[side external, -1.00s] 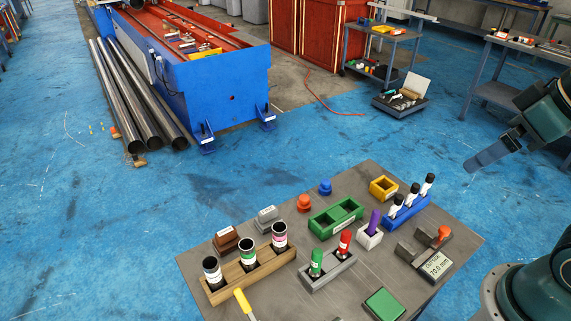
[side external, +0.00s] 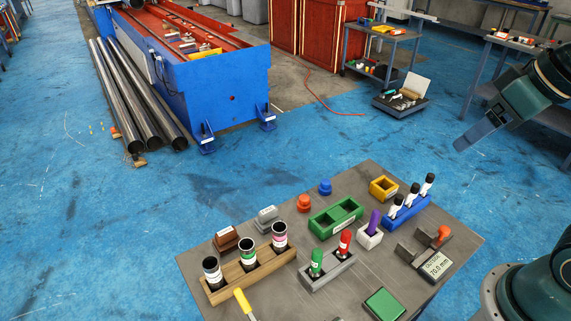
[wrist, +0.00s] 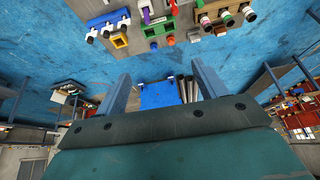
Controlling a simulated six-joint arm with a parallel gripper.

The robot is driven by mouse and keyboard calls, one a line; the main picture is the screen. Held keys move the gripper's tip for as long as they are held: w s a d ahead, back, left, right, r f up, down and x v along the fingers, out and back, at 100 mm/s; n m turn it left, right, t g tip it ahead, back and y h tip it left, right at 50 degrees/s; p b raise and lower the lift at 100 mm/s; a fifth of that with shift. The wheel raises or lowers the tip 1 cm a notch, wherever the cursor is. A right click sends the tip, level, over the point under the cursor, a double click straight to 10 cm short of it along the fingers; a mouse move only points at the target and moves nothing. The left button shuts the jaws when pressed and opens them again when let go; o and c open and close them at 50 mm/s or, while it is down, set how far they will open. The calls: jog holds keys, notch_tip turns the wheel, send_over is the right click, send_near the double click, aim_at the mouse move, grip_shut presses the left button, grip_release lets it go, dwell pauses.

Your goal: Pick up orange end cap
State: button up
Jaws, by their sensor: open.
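The orange end cap (side external: 304,203) stands on the grey table, left of the blue end cap (side external: 325,187) and behind the green two-pocket block (side external: 336,217). It also shows small near the top of the wrist view (wrist: 171,40), beside the blue cap (wrist: 154,46). My gripper (side external: 459,147) is in the air at the right, above and well apart from the table. In the wrist view its two fingers (wrist: 160,72) are spread with nothing between them.
The grey table (side external: 240,290) also bears a wooden rack (side external: 225,290) with dark tubes, a grey holder with green and red pieces, a blue rack (side external: 408,208) with white-and-black tubes, a yellow block (side external: 383,187) and a gauge with readout (side external: 437,265). The space above is clear.

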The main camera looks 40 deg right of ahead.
jog(key=w+m+g, duration=0.1)
jog(key=w+m, duration=0.1)
jog(key=w, duration=1)
jog(key=m+g, duration=0.4)
jog(key=m, duration=0.1)
send_over(304, 198)
notch_tip(304, 198, down, 31)
jog(key=shift+d+f, duration=0.1)
jog(key=shift+f, duration=4.85)
jog(key=shift+f, duration=0.1)
jog(key=shift+f, duration=2.5)
